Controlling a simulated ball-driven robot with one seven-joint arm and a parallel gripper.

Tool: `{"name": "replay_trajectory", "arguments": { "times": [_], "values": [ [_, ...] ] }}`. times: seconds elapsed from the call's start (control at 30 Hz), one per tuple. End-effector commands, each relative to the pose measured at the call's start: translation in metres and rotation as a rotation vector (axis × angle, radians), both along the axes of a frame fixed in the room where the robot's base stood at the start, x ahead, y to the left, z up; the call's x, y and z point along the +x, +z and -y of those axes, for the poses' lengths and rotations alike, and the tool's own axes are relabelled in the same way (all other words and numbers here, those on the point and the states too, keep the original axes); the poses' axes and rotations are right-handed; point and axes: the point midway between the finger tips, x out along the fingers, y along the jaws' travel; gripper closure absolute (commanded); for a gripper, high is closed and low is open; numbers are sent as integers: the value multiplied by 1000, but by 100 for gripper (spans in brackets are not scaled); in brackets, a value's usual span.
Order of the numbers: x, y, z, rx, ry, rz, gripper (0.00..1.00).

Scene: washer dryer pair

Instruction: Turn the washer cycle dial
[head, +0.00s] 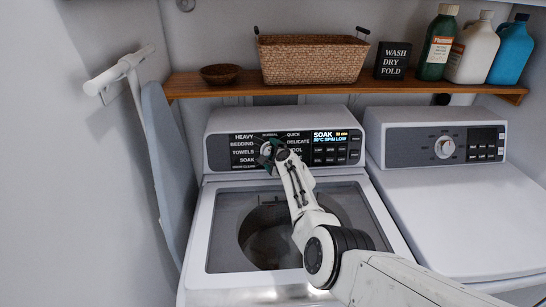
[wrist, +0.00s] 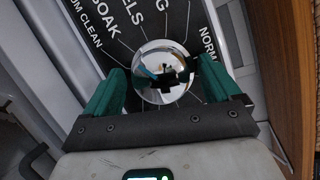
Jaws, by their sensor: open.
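The washer (head: 285,200) is the left machine, with a glass lid. Its black control panel has cycle names around a round chrome dial (head: 266,148), which my gripper partly hides in the head view. The washer display (head: 336,136) reads SOAK. In the wrist view the shiny dial (wrist: 164,72) sits between my green fingers, with labels such as TOWELS and NORMAL around it. My gripper (head: 268,157) is open at the dial, one finger on each side. A small gap shows by the left finger; I cannot tell whether the right finger touches. The dial's pointer mark is not clear.
The dryer (head: 455,190) stands at the right with its own knob (head: 444,147). A wooden shelf (head: 215,88) above holds a wicker basket (head: 310,62), a bowl (head: 221,74), a sign (head: 393,60) and bottles. An ironing board (head: 168,165) leans at the left wall.

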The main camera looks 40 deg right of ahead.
Motion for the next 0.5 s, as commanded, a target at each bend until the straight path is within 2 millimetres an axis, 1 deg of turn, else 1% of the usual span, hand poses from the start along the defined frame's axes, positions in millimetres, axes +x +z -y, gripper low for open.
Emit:
{"name": "replay_trajectory", "arguments": {
  "times": [0.27,0.5],
  "values": [
    [-6,1,-6,0,7,7,10],
    [-26,3,-8,-3,2,0,10]
  ]
}}
